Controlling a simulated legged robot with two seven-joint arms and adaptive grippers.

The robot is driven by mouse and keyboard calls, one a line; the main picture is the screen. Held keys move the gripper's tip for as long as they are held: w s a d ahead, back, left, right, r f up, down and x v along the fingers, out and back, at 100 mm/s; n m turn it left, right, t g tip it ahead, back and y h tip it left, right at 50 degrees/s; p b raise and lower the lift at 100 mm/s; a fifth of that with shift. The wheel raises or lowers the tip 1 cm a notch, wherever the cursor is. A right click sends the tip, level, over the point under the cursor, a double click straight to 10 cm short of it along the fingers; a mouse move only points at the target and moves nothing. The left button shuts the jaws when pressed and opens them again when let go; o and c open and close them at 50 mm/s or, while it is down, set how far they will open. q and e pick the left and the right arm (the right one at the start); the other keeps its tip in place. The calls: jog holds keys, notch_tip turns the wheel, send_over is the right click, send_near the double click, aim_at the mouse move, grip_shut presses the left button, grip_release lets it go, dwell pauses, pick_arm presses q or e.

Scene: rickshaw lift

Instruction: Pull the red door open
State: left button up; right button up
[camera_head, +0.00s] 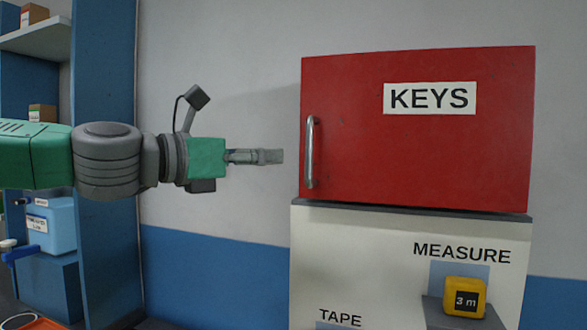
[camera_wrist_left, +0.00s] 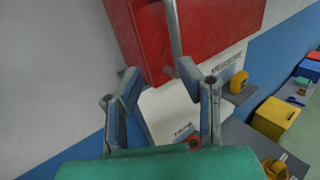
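The red door (camera_head: 418,145) with the "KEYS" label is closed on its cabinet in the head view. Its vertical metal handle (camera_head: 310,152) is near the door's left edge. My left gripper (camera_head: 279,156) points right, level with the handle and a short gap to its left in the picture. In the left wrist view the gripper (camera_wrist_left: 158,78) has its two fingers apart with nothing between them. There the handle (camera_wrist_left: 174,35) runs down toward the right finger's tip, and I cannot tell whether they touch. The red door (camera_wrist_left: 215,25) fills the top. My right gripper is in neither view.
A pale board (camera_head: 360,250) marked "MEASURE" and "TAPE" stands below the red cabinet, with a yellow tape measure (camera_head: 464,297) on a small ledge. A blue shelf unit (camera_head: 105,50) stands at left behind my arm. Plain wall (camera_head: 220,60) lies between.

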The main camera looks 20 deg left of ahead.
aim_at(308, 152)
pick_arm(q)
jog(key=w+d, duration=0.1)
jog(key=d, duration=0.1)
jog(key=w+d, duration=0.1)
jog(key=d, duration=0.2)
jog(key=w+d, duration=0.2)
jog(key=shift+d+r, duration=0.25)
jog(key=shift+r, duration=0.15)
jog(key=shift+w, duration=0.35)
jog(key=shift+w+a+f, duration=0.1)
jog(key=shift+w+a, duration=0.05)
jog(key=shift+a, duration=0.45)
jog(key=shift+w+a+f, duration=0.1)
jog(key=shift+w+a, duration=0.05)
jog(key=shift+a, duration=0.7)
jog(key=shift+s+d, duration=0.1)
jog(key=shift+d, duration=0.05)
jog(key=c, duration=0.4)
jog(key=shift+s+d+r, duration=0.1)
jog(key=shift+d, duration=0.3)
grip_shut()
jog(key=shift+d+r, duration=0.1)
jog(key=shift+d, duration=0.35)
jog(key=shift+a, duration=0.2)
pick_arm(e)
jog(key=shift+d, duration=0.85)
